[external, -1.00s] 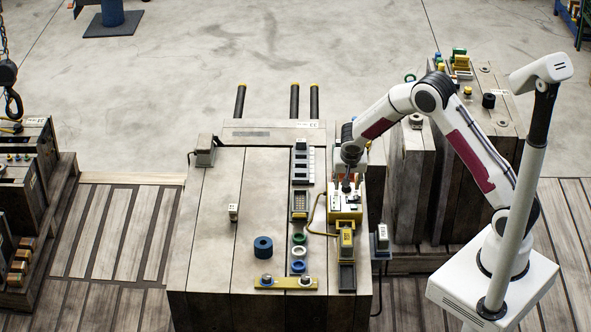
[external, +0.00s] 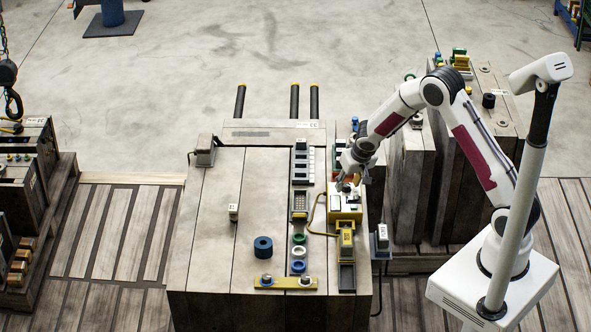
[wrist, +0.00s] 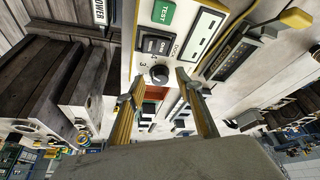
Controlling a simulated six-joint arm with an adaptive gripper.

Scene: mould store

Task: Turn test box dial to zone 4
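The test box (external: 345,205) is a white and yellow case on the right side of the large block. A "3" shows beside the dial; the other marks and the pointer are too small to read. My gripper (wrist: 159,86) is open, its two fingers apart on either side of the dial's near side. I cannot tell whether either touches it. In the external view my gripper (external: 347,183) is tilted over the box.
A yellow cable (external: 317,225) loops left of the box. A yellow-topped connector (external: 346,238) stands in front of it. A keypad-like unit (external: 299,207) and a blue ring (external: 263,247) are to the left. The block top's left part is mostly clear.

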